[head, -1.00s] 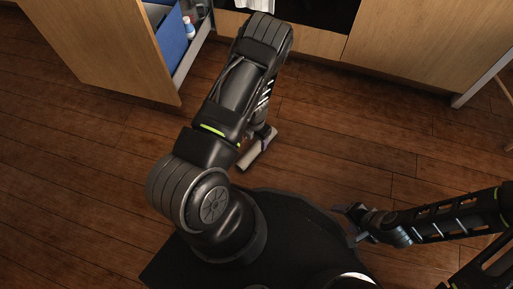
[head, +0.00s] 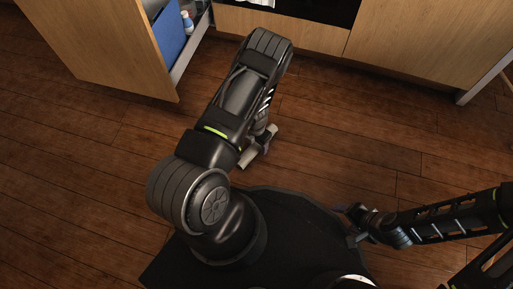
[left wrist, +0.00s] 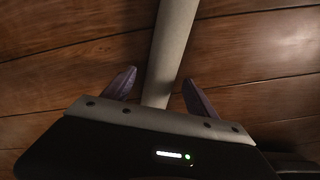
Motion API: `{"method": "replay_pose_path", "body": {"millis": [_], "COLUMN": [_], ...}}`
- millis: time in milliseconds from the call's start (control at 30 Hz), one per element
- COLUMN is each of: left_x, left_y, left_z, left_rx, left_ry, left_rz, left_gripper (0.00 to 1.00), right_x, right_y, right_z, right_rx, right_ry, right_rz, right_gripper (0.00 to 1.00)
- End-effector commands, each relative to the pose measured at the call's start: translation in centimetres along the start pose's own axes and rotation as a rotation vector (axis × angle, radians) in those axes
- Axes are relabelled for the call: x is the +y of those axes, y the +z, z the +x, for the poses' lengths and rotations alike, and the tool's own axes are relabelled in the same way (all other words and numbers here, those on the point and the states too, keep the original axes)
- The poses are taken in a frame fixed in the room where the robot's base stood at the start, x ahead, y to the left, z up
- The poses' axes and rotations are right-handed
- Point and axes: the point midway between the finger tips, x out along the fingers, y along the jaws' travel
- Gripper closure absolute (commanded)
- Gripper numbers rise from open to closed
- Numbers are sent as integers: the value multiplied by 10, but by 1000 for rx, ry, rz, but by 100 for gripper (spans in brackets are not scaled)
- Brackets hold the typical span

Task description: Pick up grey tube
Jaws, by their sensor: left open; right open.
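The grey tube (head: 247,158) lies on the wooden floor in the head view, partly hidden by my left arm. In the left wrist view the tube (left wrist: 174,35) runs from the top edge down between the two fingers. My left gripper (left wrist: 158,88) is open, with one finger on each side of the tube. Small gaps show between the fingers and the tube. In the head view my left gripper (head: 263,146) is down at the tube, mostly covered by its arm. My right gripper (head: 352,222) is open and away from the tube, at the lower right.
An open cabinet door (head: 105,45) stands at the upper left, beside an open drawer with a blue bin (head: 168,30) and a small bottle (head: 188,22). Closed cabinet fronts (head: 420,45) line the back. The floor (head: 335,150) right of the tube is clear.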

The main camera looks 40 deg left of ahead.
Motion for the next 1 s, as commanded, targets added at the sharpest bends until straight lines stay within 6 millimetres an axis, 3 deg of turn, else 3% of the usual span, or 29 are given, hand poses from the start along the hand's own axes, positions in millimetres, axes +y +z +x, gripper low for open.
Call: {"method": "replay_pose_path", "body": {"millis": [667, 1000], "left_x": [0, 0], "left_y": [0, 0], "left_z": [4, 4], "left_rx": [0, 0], "left_ry": [0, 0], "left_rz": [0, 0], "left_gripper": [34, 62], "right_x": [0, 0], "right_y": [-1, 0], "right_z": [1, 1], "right_rx": [1, 1], "right_ry": [-1, -1], "right_rz": [0, 0], "right_gripper": [35, 35]}}
